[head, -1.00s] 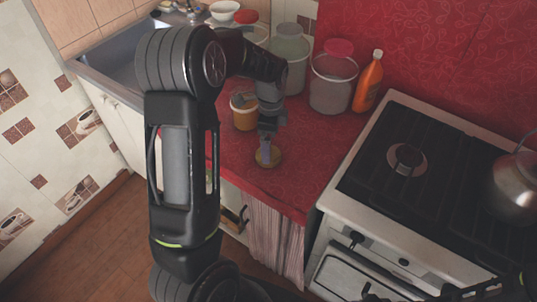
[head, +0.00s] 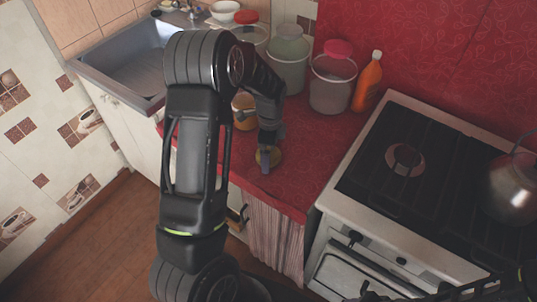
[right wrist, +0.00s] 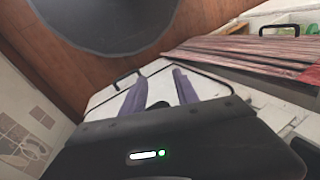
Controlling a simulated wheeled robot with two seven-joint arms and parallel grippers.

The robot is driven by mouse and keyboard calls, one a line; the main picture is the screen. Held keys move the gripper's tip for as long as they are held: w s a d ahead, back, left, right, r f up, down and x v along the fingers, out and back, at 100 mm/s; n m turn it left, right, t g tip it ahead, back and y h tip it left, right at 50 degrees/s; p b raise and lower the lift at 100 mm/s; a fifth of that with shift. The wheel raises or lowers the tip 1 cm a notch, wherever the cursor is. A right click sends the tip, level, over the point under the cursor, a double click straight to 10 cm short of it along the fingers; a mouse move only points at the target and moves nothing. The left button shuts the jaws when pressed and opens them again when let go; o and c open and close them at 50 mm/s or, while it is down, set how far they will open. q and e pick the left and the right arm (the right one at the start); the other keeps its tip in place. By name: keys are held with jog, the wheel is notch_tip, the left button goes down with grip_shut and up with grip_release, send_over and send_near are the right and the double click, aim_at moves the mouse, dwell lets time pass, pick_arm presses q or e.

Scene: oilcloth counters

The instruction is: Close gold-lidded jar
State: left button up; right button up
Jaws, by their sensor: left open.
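The gold lid (head: 276,156) lies flat on the red counter near its front edge. A squat jar with orange-brown contents (head: 241,112) stands behind and left of the lid, partly hidden by my left arm. No lid shows on its visible part. My left gripper (head: 265,164) is open and points down at the lid, overlapping it in the head view. Whether its fingers touch the lid cannot be told. My right gripper (right wrist: 155,92) shows in the right wrist view with its two fingers apart and nothing between them, away from the jar.
The stove (head: 405,190) with a kettle (head: 514,185) is right. The sink (head: 130,60) is left.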

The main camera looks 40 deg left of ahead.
pick_arm(q)
jog(key=c, duration=1.4)
jog(key=shift+r, duration=0.15)
notch_tip(320, 180, up, 10)
jog(key=b, duration=0.1)
jog(key=shift+b, duration=0.3)
